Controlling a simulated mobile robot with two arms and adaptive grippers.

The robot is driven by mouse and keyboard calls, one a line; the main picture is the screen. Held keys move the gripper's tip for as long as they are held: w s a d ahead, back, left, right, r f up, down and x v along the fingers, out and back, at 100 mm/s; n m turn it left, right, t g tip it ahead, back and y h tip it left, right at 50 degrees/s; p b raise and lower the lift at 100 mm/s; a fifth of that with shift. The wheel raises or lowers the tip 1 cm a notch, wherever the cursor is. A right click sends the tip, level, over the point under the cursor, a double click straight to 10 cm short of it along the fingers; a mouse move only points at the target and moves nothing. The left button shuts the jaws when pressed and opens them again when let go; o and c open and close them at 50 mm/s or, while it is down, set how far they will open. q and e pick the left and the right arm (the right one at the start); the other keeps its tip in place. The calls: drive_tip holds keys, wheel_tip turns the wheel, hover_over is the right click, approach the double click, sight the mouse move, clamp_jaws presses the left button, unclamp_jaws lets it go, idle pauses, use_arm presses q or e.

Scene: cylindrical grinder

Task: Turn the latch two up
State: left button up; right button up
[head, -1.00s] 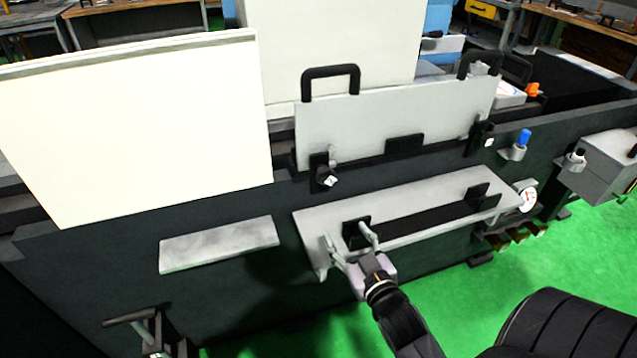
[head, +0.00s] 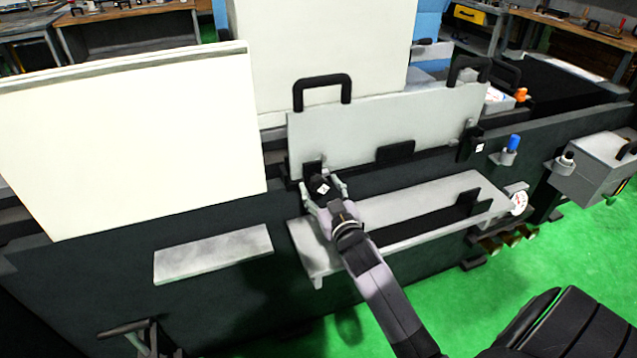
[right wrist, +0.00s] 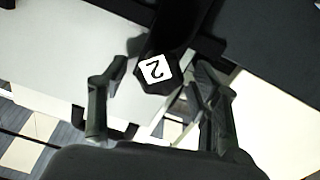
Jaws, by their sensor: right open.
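Latch two (head: 321,187) is a black latch with a white label, at the lower left corner of the grey guard panel (head: 385,125). In the right wrist view latch two (right wrist: 156,69) shows a "2" and lies between my fingers. My right gripper (head: 324,192) is open, with one finger on either side of the latch. The fingers look apart from it; contact is not clear. The gripper and its wrist hide the latch's lower part in the head view.
A second black latch (head: 472,145) is at the panel's right end. A grey shelf (head: 400,222) with black brackets juts out below the panel, under my right arm. A large cream panel (head: 130,140) stands at the left. Green floor is open in front.

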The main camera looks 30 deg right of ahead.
drive_tip(key=shift+x, duration=1.05)
drive_tip(key=shift+c, duration=0.6)
drive_tip(key=c, duration=1.1)
